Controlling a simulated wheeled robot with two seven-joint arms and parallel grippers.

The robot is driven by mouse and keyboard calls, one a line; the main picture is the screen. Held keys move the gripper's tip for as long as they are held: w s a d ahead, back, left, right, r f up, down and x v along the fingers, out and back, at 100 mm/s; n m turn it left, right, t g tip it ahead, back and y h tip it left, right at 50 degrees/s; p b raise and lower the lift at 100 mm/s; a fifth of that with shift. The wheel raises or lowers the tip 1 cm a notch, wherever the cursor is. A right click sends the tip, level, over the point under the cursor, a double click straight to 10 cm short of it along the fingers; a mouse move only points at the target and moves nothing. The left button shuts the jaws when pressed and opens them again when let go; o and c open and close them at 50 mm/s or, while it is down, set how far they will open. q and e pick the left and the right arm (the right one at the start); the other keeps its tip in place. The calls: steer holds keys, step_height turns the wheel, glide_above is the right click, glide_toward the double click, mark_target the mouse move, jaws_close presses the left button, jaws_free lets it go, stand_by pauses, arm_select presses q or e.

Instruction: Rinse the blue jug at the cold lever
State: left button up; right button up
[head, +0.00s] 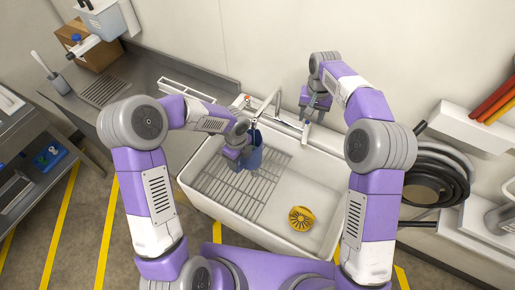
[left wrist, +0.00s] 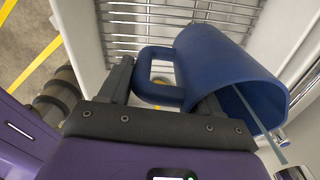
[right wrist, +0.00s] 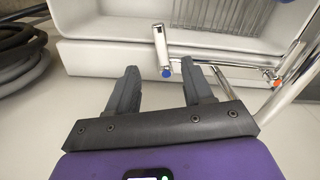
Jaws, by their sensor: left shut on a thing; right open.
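The blue jug (head: 250,157) is under the tap spout (head: 268,105), over the left part of the white sink (head: 290,238). My left gripper (head: 236,150) is shut on its handle; the left wrist view shows the handle between the fingers and the jug (left wrist: 222,62) tilted in the picture. A thin, pale blue strip, like running water, crosses the jug's mouth. My right gripper (head: 316,103) is open and empty behind the sink's back rim. In the right wrist view, the chrome cold lever (right wrist: 161,46) with a blue cap lies just beyond the open fingers (right wrist: 160,88), apart from them.
A wire rack (head: 232,188) covers the sink's left part. A yellow round object (head: 300,219) lies on the sink floor at right. A red-marked fitting (head: 248,98) is left of the spout. Dark coiled hoses (head: 435,175) hang on the wall at right. A steel counter (head: 145,75) adjoins at left.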

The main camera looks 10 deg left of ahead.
mark_target(305, 133)
steer(key=shift+c, duration=0.3)
steer(key=c, duration=0.7)
steer(key=shift+d+f+m, duration=0.1)
steer(key=shift+d+m, duration=0.25)
steer(key=shift+m, duration=0.05)
jaws_close()
steer(key=s+d+f+m+y, duration=0.15)
steer(key=d+m+y, duration=0.25)
steer(key=d+m, duration=1)
steer(key=w+a+f+m, duration=0.1)
steer(key=a+f+m, duration=0.2)
steer(key=a+f, duration=0.6)
steer(key=shift+a+f, duration=0.3)
steer(key=shift+a, duration=0.75)
